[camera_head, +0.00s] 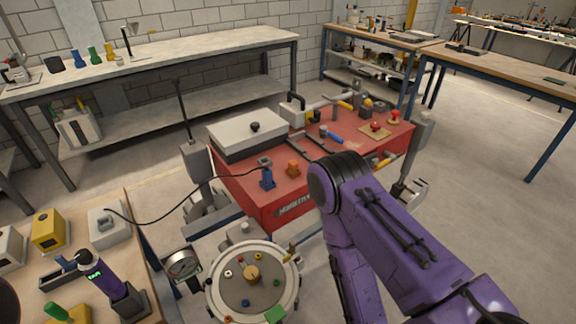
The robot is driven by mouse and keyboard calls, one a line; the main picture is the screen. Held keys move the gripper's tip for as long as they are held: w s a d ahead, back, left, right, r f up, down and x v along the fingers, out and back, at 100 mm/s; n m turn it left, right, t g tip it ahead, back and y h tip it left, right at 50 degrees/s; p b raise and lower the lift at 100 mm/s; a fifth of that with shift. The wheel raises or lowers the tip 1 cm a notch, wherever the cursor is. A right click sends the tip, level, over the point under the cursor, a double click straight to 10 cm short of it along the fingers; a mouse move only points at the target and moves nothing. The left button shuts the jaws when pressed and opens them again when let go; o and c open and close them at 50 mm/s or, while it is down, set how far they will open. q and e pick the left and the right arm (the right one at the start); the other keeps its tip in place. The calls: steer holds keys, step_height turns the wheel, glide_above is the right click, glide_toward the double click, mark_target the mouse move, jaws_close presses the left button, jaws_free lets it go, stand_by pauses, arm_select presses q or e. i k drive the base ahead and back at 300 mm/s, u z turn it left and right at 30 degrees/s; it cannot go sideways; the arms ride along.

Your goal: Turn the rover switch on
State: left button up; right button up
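I cannot pick out with certainty which item is the rover switch. A light grey box with a raised grey part on top (108,227) sits on the wooden bench at the lower left. A black cable runs from it to a small blue upright device (267,176) on the red cart (262,200). Whether the raised part is on or off is too small to tell. My purple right arm comes in from the lower right and bends downward beside the cart. Its gripper is out of view below. My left arm and gripper do not show.
A round tray (214,290) with small coloured pieces stands in front of the cart, with a round gauge (182,265) beside it. A yellow box (48,231) and a purple device (100,275) stand on the lower left bench. Open floor lies at right.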

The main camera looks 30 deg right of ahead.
mark_target(376, 126)
steer(key=k, duration=0.5)
steer(key=z, duration=1.7)
steer(key=i, duration=0.25)
steer(key=z, duration=0.2)
